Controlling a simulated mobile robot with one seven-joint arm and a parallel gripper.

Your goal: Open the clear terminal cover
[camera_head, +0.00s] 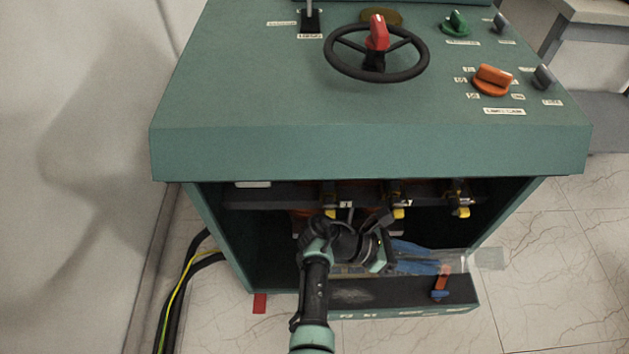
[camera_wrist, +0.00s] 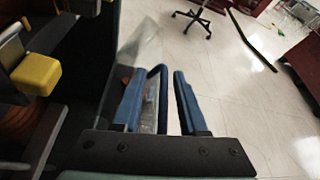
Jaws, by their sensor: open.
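The clear terminal cover (camera_head: 486,259) is a see-through panel at the right front of the cabinet opening. In the wrist view, the clear panel (camera_wrist: 147,52) stands tilted beside the left finger. My gripper (camera_head: 436,260) reaches into the opening from the front, with its blue fingers pointing right. In the wrist view, my gripper (camera_wrist: 160,74) is open. A dark blue bar-like handle (camera_wrist: 162,92) shows between its fingers, nearer the left one; I cannot tell whether they touch. An orange and blue lever (camera_head: 440,284) stands on the front lip, just below the fingers.
The green cabinet top (camera_head: 260,80) overhangs the opening and carries a black handwheel (camera_head: 338,70) and knobs. Yellow-tipped terminals (camera_head: 398,212) hang inside under the edge. Black cables (camera_head: 196,262) run down at the left.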

